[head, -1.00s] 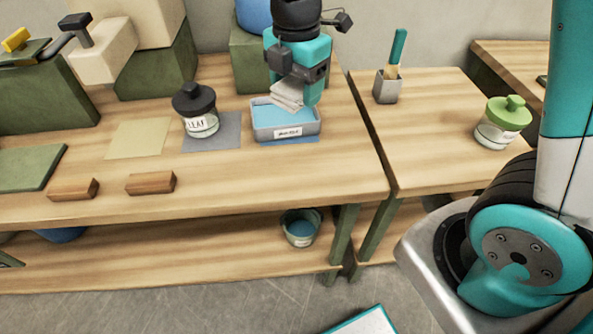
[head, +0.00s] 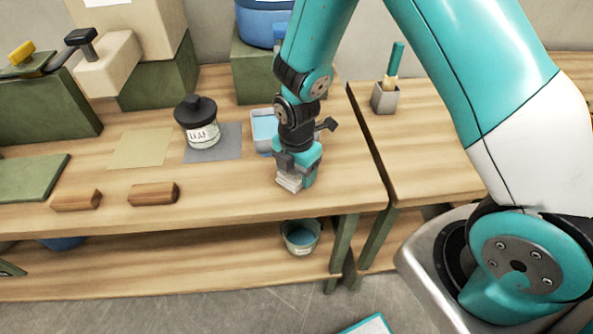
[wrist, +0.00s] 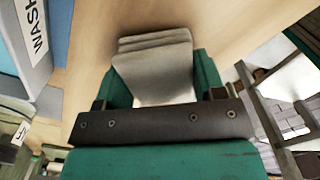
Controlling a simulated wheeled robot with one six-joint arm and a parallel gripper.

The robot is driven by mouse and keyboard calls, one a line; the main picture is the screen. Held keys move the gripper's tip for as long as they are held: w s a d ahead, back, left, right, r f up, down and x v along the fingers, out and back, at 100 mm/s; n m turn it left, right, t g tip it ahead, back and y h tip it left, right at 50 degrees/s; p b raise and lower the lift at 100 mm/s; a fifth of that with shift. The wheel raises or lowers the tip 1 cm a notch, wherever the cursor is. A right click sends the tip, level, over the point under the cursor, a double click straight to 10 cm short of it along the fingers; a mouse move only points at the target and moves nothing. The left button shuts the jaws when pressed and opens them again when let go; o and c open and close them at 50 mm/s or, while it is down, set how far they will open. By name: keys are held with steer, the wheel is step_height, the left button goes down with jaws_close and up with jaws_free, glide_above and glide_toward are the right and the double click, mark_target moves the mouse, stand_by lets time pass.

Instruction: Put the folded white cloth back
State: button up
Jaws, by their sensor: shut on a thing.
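The folded white cloth (head: 289,184) is in my gripper (head: 297,178), low over the front right part of the wooden bench in the head view. In the wrist view the cloth (wrist: 155,65) shows as stacked pale layers between the two teal fingers of my gripper (wrist: 158,80). The bench top lies just beyond it. I cannot tell whether the cloth touches the bench. A grey tray with blue inside (head: 263,128) stands behind my gripper, partly hidden by my arm. Its labelled wall (wrist: 33,45) shows at the left of the wrist view.
A black-lidded jar (head: 203,135) stands on a grey mat (head: 228,150) left of the tray. Two wooden blocks, one of them here (head: 153,194), lie near the front edge. A brush holder (head: 385,98) stands on the right bench. A bucket (head: 300,238) sits on the lower shelf.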

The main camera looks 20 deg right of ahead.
steer(key=shift+f, duration=0.45)
steer(key=shift+f, duration=0.15)
steer(key=o, duration=0.9)
